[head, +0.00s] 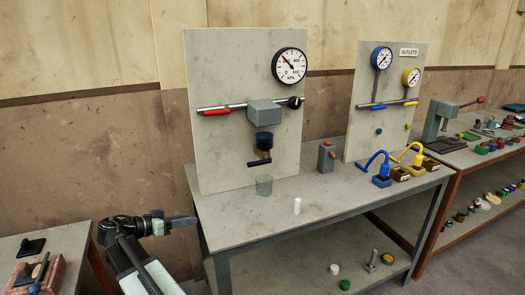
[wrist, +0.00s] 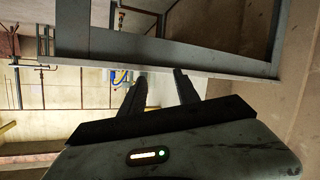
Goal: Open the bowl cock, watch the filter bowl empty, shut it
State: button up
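The filter unit hangs on the left grey panel (head: 215,150), below a grey block (head: 264,111). It has a dark blue collar (head: 264,138) and a small amber bowl (head: 264,152). Below the bowl is the cock with a black lever (head: 259,162), tilted slightly; whether it is open or shut cannot be told. A clear greenish cup (head: 264,184) stands on the bench under it. My gripper (head: 190,220) is left of the bench, low and well away from the cock. In the wrist view its two fingers (wrist: 160,86) are apart with nothing between them.
The bench (head: 225,215) edge is close to my gripper. A white cylinder (head: 297,205) and a grey block with an orange mark (head: 326,156) stand on it. A red lever (head: 217,111), black knob (head: 295,102) and gauge (head: 289,66) are on the panel.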

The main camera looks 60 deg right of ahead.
jog(key=s+d+r+m+g+h+p, duration=0.1)
jog(key=s+d+r+m+g+p, duration=0.1)
jog(key=s+d+r, duration=0.35)
jog(key=s+d+r+m+g+h+p, duration=0.1)
jog(key=s+d+r+m+g+p, duration=0.15)
jog(key=d+r, duration=0.6)
jog(key=g+y+p, duration=0.1)
jog(key=g, duration=0.1)
send_near(263, 163)
jog(key=w+x, duration=0.1)
jog(key=x, duration=0.2)
jog(key=shift+m, duration=0.35)
jog(key=x, duration=0.7)
jog(key=shift+s+d+f, duration=0.1)
jog(key=shift+s+d, duration=0.15)
jog(key=shift+d, duration=0.05)
grip_shut()
